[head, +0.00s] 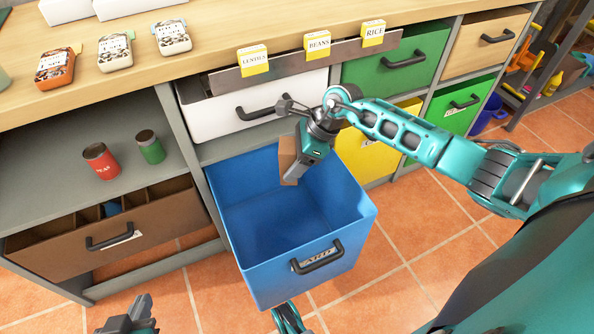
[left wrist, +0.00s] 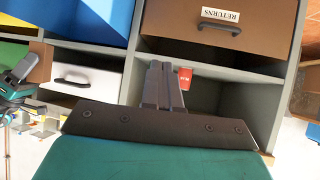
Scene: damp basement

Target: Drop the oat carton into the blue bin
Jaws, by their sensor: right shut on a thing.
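The blue bin (head: 318,258) is a drawer pulled out from under the counter, open at the top, and its inside looks empty. A plain brown carton (head: 288,160), which I take for the oat carton, is held over the back part of the bin. My right gripper (head: 296,172) is shut on it and points down; it partly hides the carton. No print on the carton shows. My left gripper (head: 130,318) is low at the bottom left, away from the bin. Its fingers in the left wrist view (left wrist: 165,86) are together and empty.
A brown drawer (head: 60,240) stands partly open left of the bin. A red can (head: 101,161) and a green can (head: 150,147) stand on the shelf above it. Tins and small yellow labelled boxes (head: 253,60) sit on the counter (head: 120,84). The tiled floor ahead is clear.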

